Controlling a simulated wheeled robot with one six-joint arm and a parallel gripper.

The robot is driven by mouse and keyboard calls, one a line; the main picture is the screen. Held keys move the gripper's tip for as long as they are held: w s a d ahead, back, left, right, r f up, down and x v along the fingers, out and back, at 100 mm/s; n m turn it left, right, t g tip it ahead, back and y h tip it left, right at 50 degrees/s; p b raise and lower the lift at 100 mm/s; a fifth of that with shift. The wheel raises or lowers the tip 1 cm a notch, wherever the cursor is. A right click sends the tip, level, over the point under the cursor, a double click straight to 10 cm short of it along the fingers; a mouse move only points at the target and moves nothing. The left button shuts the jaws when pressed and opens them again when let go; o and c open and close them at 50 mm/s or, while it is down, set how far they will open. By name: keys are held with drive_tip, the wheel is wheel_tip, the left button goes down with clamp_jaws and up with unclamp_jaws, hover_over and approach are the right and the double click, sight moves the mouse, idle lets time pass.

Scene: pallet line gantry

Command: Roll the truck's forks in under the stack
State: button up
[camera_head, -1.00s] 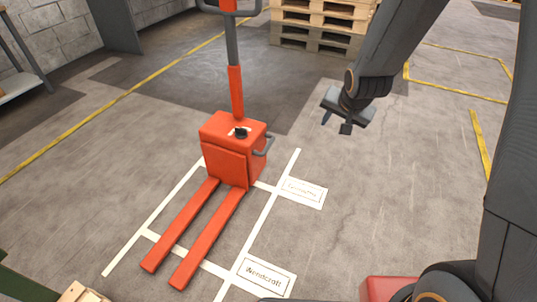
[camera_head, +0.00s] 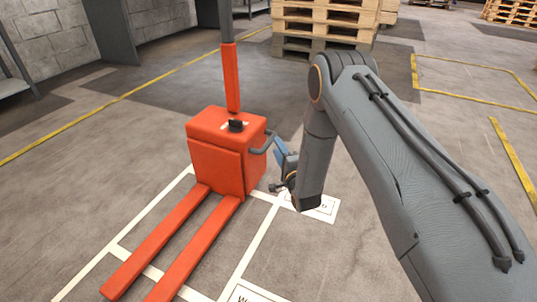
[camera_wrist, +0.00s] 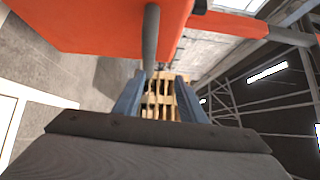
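The orange pallet truck (camera_head: 225,150) stands upright on the floor. Its two forks (camera_head: 190,250) point toward the lower left, with nothing on them. A grey side handle (camera_head: 264,143) sticks out from the right of its body. My gripper (camera_head: 281,160) is beside this handle, partly hidden by my wrist. In the wrist view, my two fingers (camera_wrist: 158,90) are apart, and the grey handle bar (camera_wrist: 151,38) shows at their tips, nearer the left finger. I cannot tell whether they touch. A stack of wooden pallets (camera_head: 325,22) stands behind the truck; it also shows between my fingers (camera_wrist: 160,103).
White floor lines (camera_head: 125,250) frame the truck, with white label plates along their right side. Yellow lines (camera_head: 105,105) cross the floor. A grey shelf (camera_head: 12,85) stands at the left wall. Floor between the truck and the pallets is clear.

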sight(268, 143)
drive_tip(key=shift+m+t+y, duration=0.3)
drive_tip(key=shift+m+y, duration=0.1)
drive_tip(key=shift+y, duration=0.1)
drive_tip(key=shift+w+a+f+b, duration=0.35)
drive_tip(key=shift+w+a+b, duration=0.4)
drive_tip(key=shift+w, duration=0.3)
drive_tip(key=shift+w+a+f+b, duration=0.35)
drive_tip(key=shift+w+a+b, duration=0.35)
drive_tip(key=shift+w+b, duration=0.3)
drive_tip(key=shift+w+a+f+b, duration=0.35)
drive_tip(key=shift+w+a+b, duration=0.35)
drive_tip(key=shift+w, duration=0.4)
clamp_jaws()
